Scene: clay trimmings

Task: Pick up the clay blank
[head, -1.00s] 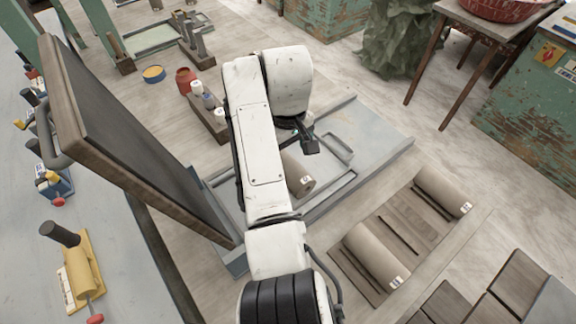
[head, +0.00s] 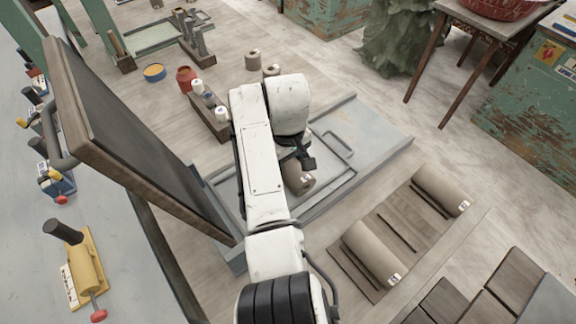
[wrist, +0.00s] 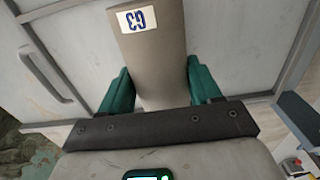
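The clay blank (head: 299,182) is a grey-brown cylinder lying on a grey-blue framed board (head: 365,130), partly hidden under my arm in the head view. In the wrist view the blank (wrist: 157,55) runs up between my fingers and has a white label reading G3. My gripper (wrist: 158,64) has green fingers spread apart, one along each side of the blank; contact with the clay is not clear. In the head view my gripper (head: 303,160) is just above the blank, and its fingertips are mostly hidden.
Two larger clay rolls (head: 372,255) (head: 441,191) lie on wooden boards at the right. A dark framed panel (head: 135,140) leans up on the left. A wooden rack with white-capped bottles (head: 208,115) stands behind the arm. A handle (head: 340,143) is on the grey-blue board.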

